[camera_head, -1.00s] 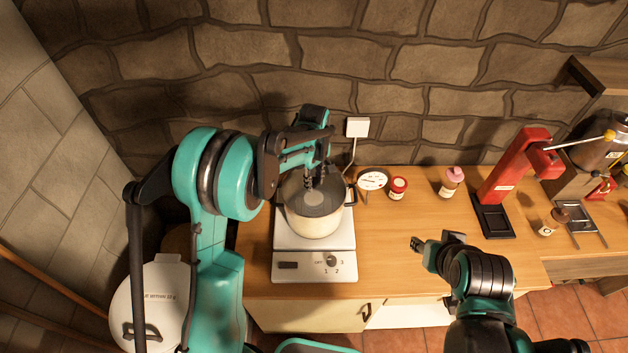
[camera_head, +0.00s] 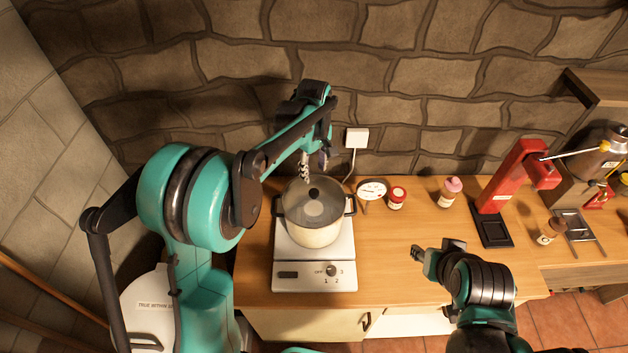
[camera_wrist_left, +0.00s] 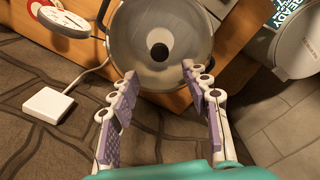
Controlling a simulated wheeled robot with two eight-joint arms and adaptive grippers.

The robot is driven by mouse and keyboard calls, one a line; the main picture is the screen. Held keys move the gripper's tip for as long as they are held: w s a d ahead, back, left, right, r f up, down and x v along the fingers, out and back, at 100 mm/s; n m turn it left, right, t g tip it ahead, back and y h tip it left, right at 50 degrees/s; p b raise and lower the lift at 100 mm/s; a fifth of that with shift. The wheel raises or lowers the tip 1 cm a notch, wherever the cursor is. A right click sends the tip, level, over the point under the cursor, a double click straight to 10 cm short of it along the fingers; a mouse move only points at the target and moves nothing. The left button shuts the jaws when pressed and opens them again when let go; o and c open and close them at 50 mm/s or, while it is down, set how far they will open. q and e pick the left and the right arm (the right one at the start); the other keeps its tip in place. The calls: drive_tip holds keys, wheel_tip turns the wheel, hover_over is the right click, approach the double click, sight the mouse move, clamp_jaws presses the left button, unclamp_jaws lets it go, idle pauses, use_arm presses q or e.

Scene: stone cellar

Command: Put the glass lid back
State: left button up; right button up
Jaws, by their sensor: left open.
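The glass lid (camera_head: 299,207) lies on the pale pot (camera_head: 314,236) and looks level. Its dark knob (camera_head: 314,193) is uncovered. My left gripper (camera_head: 315,168) is above and behind the lid, open and empty. In the left wrist view the lid (camera_wrist_left: 130,30) and its black knob (camera_wrist_left: 158,52) lie beyond the spread fingers of the left gripper (camera_wrist_left: 159,70), with nothing between them. My right gripper (camera_head: 430,250) is over the counter to the right of the pot; whether it is open cannot be made out.
The pot stands on a white hotplate (camera_head: 316,274). A round dial (camera_head: 371,189), a red-lidded jar (camera_head: 397,197) and a pink-capped jar (camera_head: 449,192) stand to the right. A red press (camera_head: 517,176) is further right. A stone wall is close behind.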

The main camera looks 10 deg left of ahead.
use_arm(q)
drive_tip(key=s+a+r+m+t, duration=0.2)
drive_tip(key=s+r+m, duration=0.15)
drive_tip(key=s, duration=0.25)
drive_tip(key=s+a+r+m+t, duration=0.1)
drive_tip(key=s+a+r+m, duration=0.1)
drive_tip(key=s+r, duration=0.35)
drive_tip(key=s+a+f+m+t, duration=0.1)
drive_tip(key=s+m+t, duration=0.1)
drive_tip(key=s, duration=0.4)
drive_tip(key=s+a+f+m+t, duration=0.1)
drive_tip(key=s+f+m+t, duration=0.1)
drive_tip(key=s, duration=0.3)
drive_tip(key=shift+s+f+m, duration=0.2)
drive_tip(key=shift+s+m, duration=0.2)
drive_tip(key=shift+m, duration=0.45)
drive_tip(key=shift+f, duration=0.1)
wheel_tip(320, 180, down, 22)
drive_tip(key=b, duration=2.2)
drive_tip(key=shift+f, duration=0.1)
